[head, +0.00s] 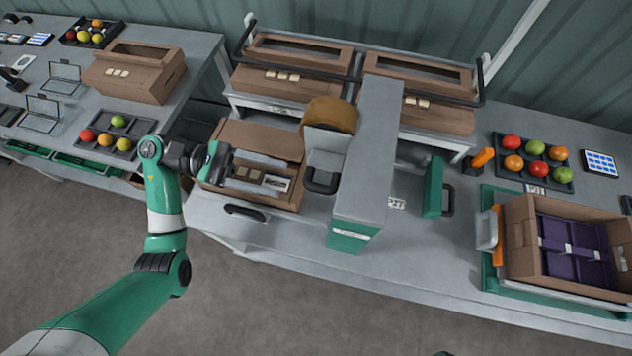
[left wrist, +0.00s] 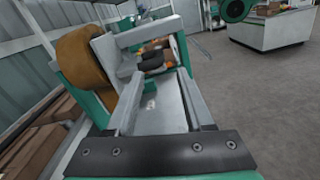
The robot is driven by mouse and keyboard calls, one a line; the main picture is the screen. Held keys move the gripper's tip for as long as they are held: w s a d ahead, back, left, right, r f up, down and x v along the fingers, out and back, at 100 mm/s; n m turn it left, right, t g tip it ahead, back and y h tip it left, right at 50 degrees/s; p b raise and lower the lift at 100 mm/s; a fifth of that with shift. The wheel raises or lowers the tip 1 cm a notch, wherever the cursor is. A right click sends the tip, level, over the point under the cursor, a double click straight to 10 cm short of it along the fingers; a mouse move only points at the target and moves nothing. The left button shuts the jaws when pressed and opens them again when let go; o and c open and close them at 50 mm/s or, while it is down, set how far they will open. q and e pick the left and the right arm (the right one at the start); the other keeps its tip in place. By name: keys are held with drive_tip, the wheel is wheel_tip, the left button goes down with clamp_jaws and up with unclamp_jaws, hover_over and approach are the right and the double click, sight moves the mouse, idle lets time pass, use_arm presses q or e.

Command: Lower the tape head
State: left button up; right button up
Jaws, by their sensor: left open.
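The tape head (head: 325,142) is a grey bracket with a brown tape roll (head: 331,114) on top and a black handle (head: 321,182) below. It sits at the left side of a grey arch with a green foot (head: 357,235). The tape roll (left wrist: 84,60) shows at upper left. My right gripper is out of view.
Two cartons (head: 290,80) (head: 425,112) stand behind a black rail. A green paddle with a black handle (head: 447,200) stands right of the arch. The front bench strip is clear.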

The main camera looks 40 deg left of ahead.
sight(316, 186)
use_arm(q)
drive_tip(key=x, duration=0.9)
drive_tip(key=shift+d, duration=0.15)
drive_tip(key=shift+w, duration=0.1)
clamp_jaws()
idle(0.9)
